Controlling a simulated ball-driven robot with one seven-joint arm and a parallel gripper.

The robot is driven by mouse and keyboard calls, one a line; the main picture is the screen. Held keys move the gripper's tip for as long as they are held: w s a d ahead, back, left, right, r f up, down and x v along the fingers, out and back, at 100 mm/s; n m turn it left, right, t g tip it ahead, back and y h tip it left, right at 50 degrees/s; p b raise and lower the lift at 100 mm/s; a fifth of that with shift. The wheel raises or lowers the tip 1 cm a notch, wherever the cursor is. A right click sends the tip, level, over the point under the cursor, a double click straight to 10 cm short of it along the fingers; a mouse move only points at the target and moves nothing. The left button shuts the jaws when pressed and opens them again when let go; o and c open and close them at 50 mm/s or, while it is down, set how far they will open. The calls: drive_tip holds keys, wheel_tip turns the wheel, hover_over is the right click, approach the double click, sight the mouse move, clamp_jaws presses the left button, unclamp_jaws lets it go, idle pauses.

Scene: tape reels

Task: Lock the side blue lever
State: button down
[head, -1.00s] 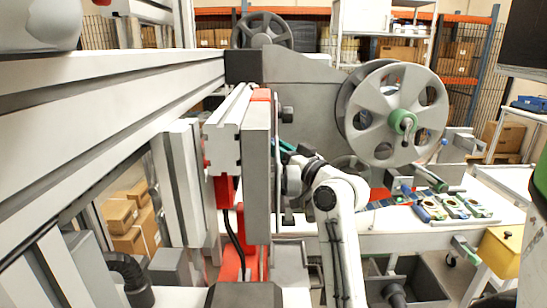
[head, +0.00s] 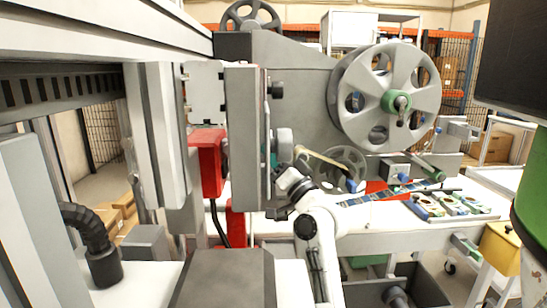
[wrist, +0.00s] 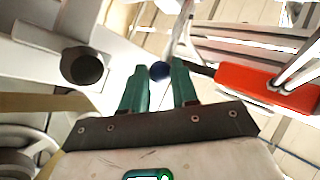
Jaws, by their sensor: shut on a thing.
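The lever's shaft is not clear from this angle. In the head view my arm (head: 314,230) reaches up behind a grey upright panel (head: 243,150), which hides most of the fingers and the held knob. Only a sliver of green shows beside the panel's right edge.
A large grey reel (head: 375,75) with a green hub stands to the right. A tan bar (head: 322,161) and a smaller reel lie close to my wrist. A red part (wrist: 280,88) is right of the fingers. Small green fixtures (head: 450,205) sit on the white table.

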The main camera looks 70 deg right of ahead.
drive_tip(key=shift+w+f, duration=0.15)
drive_tip(key=shift+f, duration=0.2)
drive_tip(key=c, duration=1.1)
unclamp_jaws()
drive_tip(key=shift+d, duration=0.1)
drive_tip(key=shift+c, duration=0.2)
drive_tip(key=shift+o, duration=1.4)
drive_tip(key=shift+r, duration=0.15)
drive_tip(key=b+v, duration=0.2)
drive_tip(key=v, duration=0.9)
drive_tip(key=shift+b, duration=0.3)
drive_tip(key=shift+r, duration=0.1)
